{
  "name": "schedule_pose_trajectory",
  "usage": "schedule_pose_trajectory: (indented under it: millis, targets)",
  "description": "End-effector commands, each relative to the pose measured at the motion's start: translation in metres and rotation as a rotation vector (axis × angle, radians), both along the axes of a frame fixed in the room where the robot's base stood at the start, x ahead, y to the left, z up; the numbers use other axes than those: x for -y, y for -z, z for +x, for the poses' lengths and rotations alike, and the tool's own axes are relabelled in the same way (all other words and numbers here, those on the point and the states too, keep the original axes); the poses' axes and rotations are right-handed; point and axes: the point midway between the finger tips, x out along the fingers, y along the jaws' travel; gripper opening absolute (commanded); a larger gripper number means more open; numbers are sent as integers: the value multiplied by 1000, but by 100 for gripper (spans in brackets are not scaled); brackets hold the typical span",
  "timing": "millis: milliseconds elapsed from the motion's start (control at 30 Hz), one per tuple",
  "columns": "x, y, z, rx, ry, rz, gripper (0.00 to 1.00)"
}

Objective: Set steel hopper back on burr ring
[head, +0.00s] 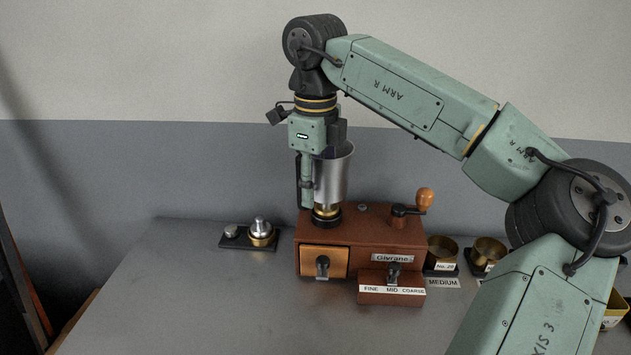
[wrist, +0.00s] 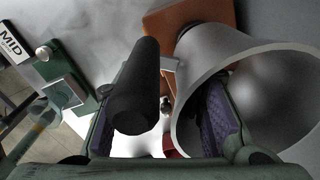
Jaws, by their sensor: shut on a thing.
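The steel hopper (head: 333,180), a bright metal cup, is upright above the left part of the wooden grinder box. A brass-coloured burr ring (head: 327,212) with a black collar shows directly below it; I cannot tell whether the two touch. My gripper (head: 309,190) points down at the hopper's left side and is shut on it. In the wrist view the hopper (wrist: 245,75) fills the right side with its open mouth toward the camera. A purple finger pad shows at its wall, and a black cylindrical piece (wrist: 138,90) stands between the fingers.
The grinder box (head: 375,240) has a crank with a wooden knob (head: 424,198), a drawer (head: 323,262) and a FINE/MID/COARSE panel (head: 391,290). A small stand with a weight (head: 261,229) is left. Brass cups (head: 441,250) stand right. The front-left bench is clear.

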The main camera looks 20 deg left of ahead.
Motion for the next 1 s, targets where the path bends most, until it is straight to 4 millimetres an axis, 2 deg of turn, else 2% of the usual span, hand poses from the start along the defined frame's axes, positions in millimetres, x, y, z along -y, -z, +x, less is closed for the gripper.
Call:
schedule_pose_trajectory:
  millis: [200,433,1000]
  targets:
    - [0,25,0,0,0,0,5]
    - [0,43,0,1,0,1,5]
    - [0,46,0,1,0,1,5]
